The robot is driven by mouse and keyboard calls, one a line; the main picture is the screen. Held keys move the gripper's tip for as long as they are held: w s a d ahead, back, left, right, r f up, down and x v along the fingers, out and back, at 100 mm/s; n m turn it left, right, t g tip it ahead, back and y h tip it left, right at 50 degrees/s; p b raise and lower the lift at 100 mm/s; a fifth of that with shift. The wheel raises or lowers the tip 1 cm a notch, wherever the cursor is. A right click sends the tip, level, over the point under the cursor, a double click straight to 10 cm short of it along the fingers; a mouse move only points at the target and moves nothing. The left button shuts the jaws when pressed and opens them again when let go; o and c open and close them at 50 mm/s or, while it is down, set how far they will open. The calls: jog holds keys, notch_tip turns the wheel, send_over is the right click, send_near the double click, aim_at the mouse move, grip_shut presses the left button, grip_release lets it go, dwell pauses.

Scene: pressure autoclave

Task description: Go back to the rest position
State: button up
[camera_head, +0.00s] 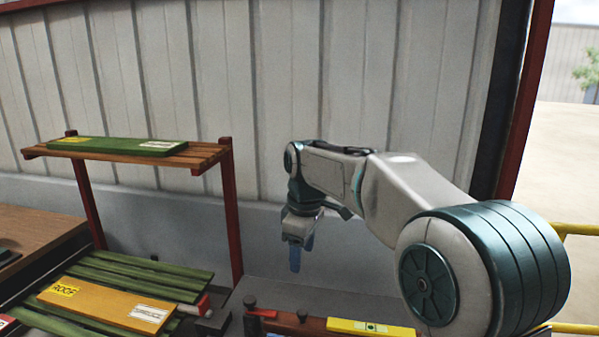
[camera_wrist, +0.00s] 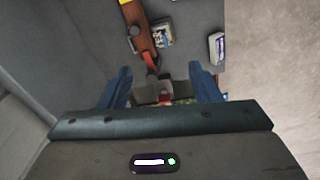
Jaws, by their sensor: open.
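My gripper (camera_head: 297,257) hangs from my arm near the middle of the head view, pointing down with blue fingers. In the wrist view my gripper (camera_wrist: 164,84) shows its two blue fingers spread apart, with nothing held between them. Below and beyond the fingertips in the wrist view are a brown wooden piece (camera_wrist: 141,32) and a red part (camera_wrist: 150,61), at some distance from the fingers. The fingers look clear of the surfaces under them.
A wooden shelf (camera_head: 190,158) on red posts carries a green board (camera_head: 118,146). An orange board labelled ROOF (camera_head: 107,304) lies on green slats (camera_head: 145,272). A yellow level (camera_head: 370,327) lies at the front. A corrugated wall (camera_head: 190,70) stands behind.

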jog(key=s+d+f+m, duration=0.2)
jog(key=s+d+m, duration=0.2)
jog(key=s, duration=0.4)
jog(key=s+d+f+m+t, duration=0.1)
jog(key=s+d+f+m, duration=0.2)
jog(key=s+d+m, duration=0.2)
jog(key=s+d+f+m+t, duration=0.1)
jog(key=s+d+f+m, duration=0.2)
jog(key=s, duration=0.8)
jog(key=shift+s+d+m, duration=0.4)
jog(key=shift+d+m, duration=0.3)
jog(key=shift+d, duration=0.5)
